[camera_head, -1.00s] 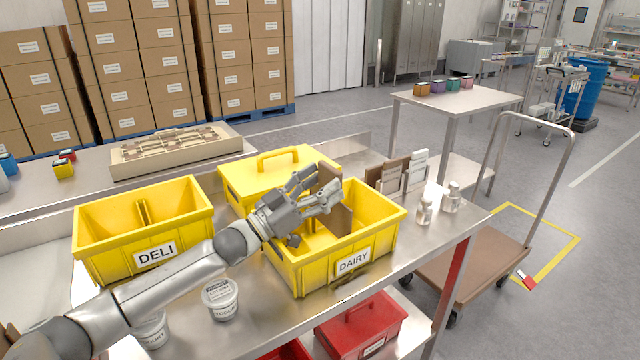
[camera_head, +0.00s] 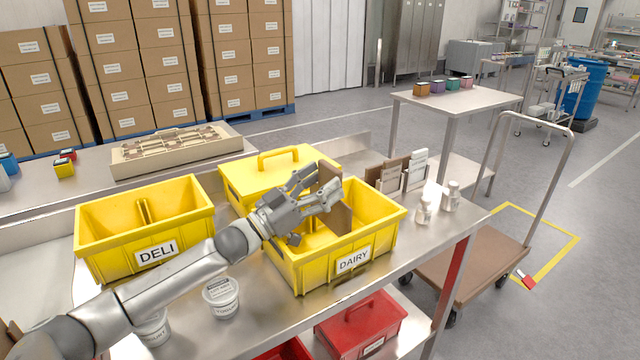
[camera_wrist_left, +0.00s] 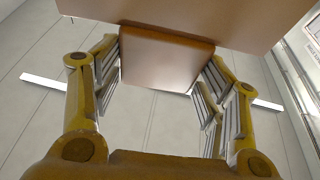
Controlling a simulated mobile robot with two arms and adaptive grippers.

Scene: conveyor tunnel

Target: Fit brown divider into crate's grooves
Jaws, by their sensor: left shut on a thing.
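The brown divider (camera_head: 341,213) stands roughly upright in the yellow crate labelled DAIRY (camera_head: 376,243), its lower part below the rim. My left gripper (camera_head: 326,192) is over the crate and shut on the divider's upper part. In the left wrist view the fingers (camera_wrist_left: 168,85) close on both sides of a brown tab (camera_wrist_left: 165,62), and a wider brown panel (camera_wrist_left: 215,18) shows beyond it. The gripper hides part of the divider in the head view. I cannot see the grooves or tell whether the divider's edges sit in them. My right gripper is not in view.
A yellow crate labelled DELI (camera_head: 185,240) with a divider inside stands left. A yellow lidded box (camera_head: 240,185) is behind. Brown and white panels (camera_head: 396,177) stand in a rack at right, near two small bottles (camera_head: 424,209). A white tub (camera_head: 221,298) stands in front.

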